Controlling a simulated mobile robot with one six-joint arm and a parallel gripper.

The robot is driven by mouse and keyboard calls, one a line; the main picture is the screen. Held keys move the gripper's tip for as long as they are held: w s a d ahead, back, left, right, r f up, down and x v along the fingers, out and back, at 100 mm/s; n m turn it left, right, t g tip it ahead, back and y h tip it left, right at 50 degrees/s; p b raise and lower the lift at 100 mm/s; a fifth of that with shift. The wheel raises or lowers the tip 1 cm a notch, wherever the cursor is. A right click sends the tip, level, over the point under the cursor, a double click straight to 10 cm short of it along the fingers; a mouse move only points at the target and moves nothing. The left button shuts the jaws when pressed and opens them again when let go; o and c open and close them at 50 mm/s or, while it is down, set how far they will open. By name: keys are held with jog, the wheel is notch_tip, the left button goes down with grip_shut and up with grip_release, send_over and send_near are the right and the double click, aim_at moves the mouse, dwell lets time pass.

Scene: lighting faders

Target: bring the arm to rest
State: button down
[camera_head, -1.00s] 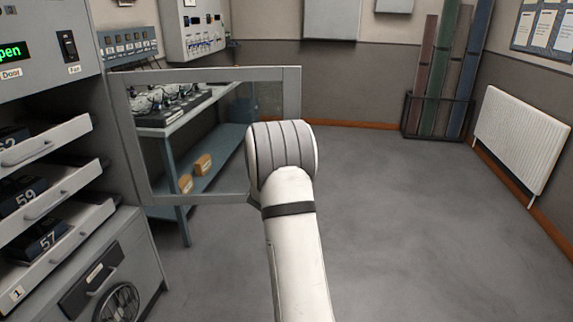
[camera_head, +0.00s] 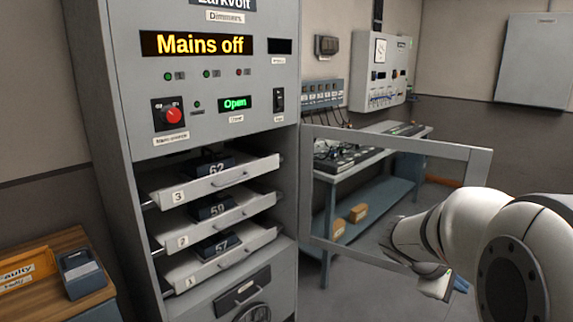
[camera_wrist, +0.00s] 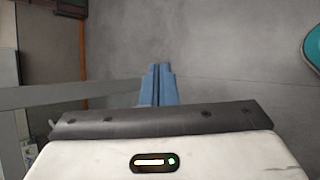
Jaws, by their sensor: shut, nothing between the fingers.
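My gripper (camera_wrist: 160,85) shows in the wrist view with its two blue fingers together and nothing between them, above bare grey floor. In the head view, my white arm is bent at the right. Its wrist end points down in front of the open door's lower right part, and only a bit of the blue fingers (camera_head: 461,284) shows. I cannot tell whether the arm touches the door.
The grey dimmer cabinet (camera_head: 135,110) reads "Mains off" and "Open". Its three numbered drawers (camera_head: 232,177) are pulled out, holding dark modules. The glazed door (camera_head: 480,165) stands open. Behind it is a blue bench (camera_head: 385,203). A wooden side table (camera_head: 50,248) stands left.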

jog(key=s+a+r+m+y+p, duration=0.1)
jog(key=s+a+m+y, duration=0.1)
jog(key=a, duration=0.5)
jog(key=s+a+r+m+y+p, duration=0.1)
jog(key=s+a+m+y+p, duration=0.1)
jog(key=s+a, duration=0.5)
jog(key=s+a+m+t+y+p, duration=0.1)
jog(key=s+a+m+y+p, duration=0.1)
jog(key=s+a+m+y, duration=0.2)
jog(key=a+y, duration=0.1)
jog(key=a, duration=0.2)
jog(key=shift+s+a+r+y, duration=0.15)
jog(key=shift+a+r+y, duration=0.2)
jog(key=shift+r+y, duration=0.05)
